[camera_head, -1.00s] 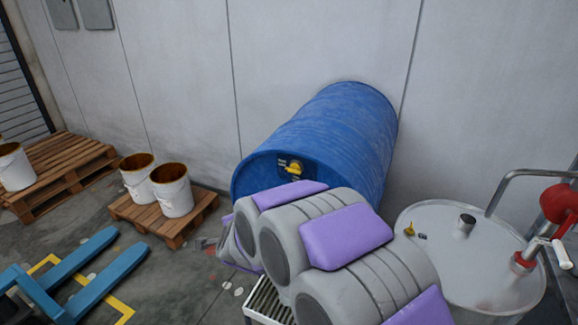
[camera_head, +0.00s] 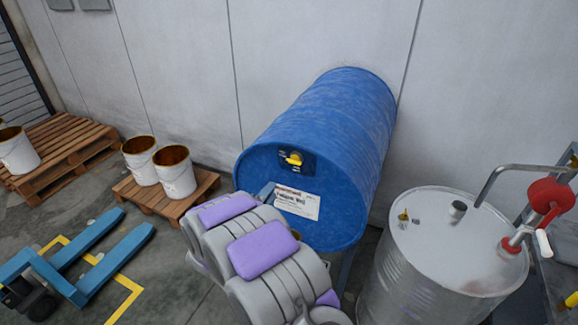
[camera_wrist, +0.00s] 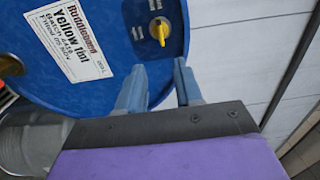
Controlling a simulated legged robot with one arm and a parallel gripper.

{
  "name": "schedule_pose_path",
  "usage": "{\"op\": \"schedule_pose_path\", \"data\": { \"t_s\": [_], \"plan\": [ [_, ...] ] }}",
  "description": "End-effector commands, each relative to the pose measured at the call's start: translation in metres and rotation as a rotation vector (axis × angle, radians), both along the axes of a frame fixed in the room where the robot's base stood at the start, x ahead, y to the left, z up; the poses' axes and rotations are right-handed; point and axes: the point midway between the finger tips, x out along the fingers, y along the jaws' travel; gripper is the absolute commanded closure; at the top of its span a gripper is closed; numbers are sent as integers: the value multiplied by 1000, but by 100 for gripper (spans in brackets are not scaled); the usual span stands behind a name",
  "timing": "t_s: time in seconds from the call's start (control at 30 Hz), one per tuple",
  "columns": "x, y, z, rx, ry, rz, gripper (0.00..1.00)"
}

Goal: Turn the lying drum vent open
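A blue drum (camera_head: 325,130) lies on its side against the wall, its end facing me. The vent, a yellow knob (camera_head: 293,159), sits on a dark plate high on that end. In the wrist view the yellow knob (camera_wrist: 158,32) has its narrow handle running roughly up and down in the picture; small marks on the plate are too small to read. My gripper (camera_wrist: 157,75) is open and empty. Its two blue-grey fingers are spread just below the knob in the wrist view, apart from it. In the head view my arm hides most of the gripper.
A white label (camera_head: 297,203) is on the drum end. An upright metal drum (camera_head: 440,245) with a red hand pump (camera_head: 550,195) stands at right. White buckets (camera_head: 175,172) on wooden pallets (camera_head: 150,195) and a blue pallet jack (camera_head: 100,262) stand at left.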

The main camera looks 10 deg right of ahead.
Motion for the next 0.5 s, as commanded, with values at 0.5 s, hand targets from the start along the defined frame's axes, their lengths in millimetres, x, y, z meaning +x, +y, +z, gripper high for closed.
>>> {"op": "schedule_pose_path", "data": {
  "t_s": [0.5],
  "plan": [
    [76,-57,1,-1,0,-2,65]
  ]
}}
